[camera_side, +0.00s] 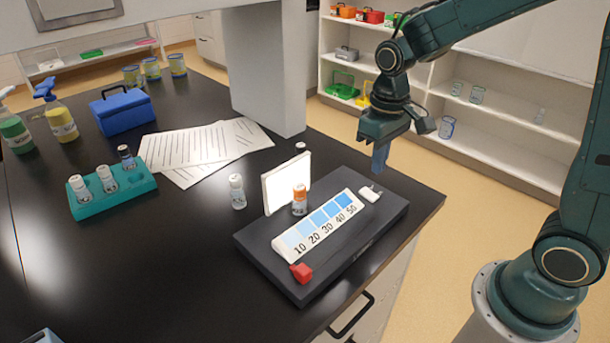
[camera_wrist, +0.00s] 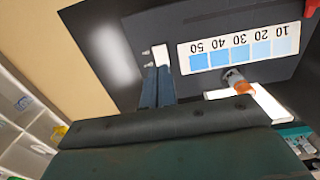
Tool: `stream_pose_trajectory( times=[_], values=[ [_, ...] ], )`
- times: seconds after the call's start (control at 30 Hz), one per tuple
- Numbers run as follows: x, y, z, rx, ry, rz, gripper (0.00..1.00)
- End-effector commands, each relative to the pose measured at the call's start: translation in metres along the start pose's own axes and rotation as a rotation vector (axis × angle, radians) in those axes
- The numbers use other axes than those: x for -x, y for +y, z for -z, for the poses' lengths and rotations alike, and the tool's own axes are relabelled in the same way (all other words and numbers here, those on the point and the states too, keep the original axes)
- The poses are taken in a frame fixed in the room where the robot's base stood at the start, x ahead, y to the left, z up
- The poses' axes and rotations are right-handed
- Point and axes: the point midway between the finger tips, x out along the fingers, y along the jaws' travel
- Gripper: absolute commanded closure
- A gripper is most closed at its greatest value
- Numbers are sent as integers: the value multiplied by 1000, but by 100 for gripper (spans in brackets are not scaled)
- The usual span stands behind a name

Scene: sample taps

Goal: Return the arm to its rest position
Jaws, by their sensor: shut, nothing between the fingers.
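My gripper (camera_side: 380,158) is shut and empty, held in the air above the far right corner of the dark board (camera_side: 365,243). In the wrist view its fingers (camera_wrist: 157,86) are together, pointing toward the board. On the board lies the blue scale strip (camera_side: 320,226) marked 10 to 50, also in the wrist view (camera_wrist: 240,50). A vial with an orange label (camera_side: 300,203) stands between the strip and an upright white panel (camera_side: 286,183). A red block (camera_side: 301,272) sits by the 10 end. A small white piece (camera_side: 370,193) lies by the 50 end.
Shelves (camera_side: 500,118) stand behind. A grey column (camera_side: 265,70) rises left of my gripper.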

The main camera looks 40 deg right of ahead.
Motion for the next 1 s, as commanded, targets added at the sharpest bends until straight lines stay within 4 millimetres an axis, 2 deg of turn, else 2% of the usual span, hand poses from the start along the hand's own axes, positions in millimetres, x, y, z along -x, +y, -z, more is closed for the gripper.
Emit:
stream_pose_trajectory(
  times=[0.57, 0.77, 1.0],
  values=[
    [8, 0, -2, 0, 5, 0, 100],
    [22, -1, -11, 0, 44, -1, 100],
    [54, -4, -37, 1, 135, -3, 100]
  ],
)
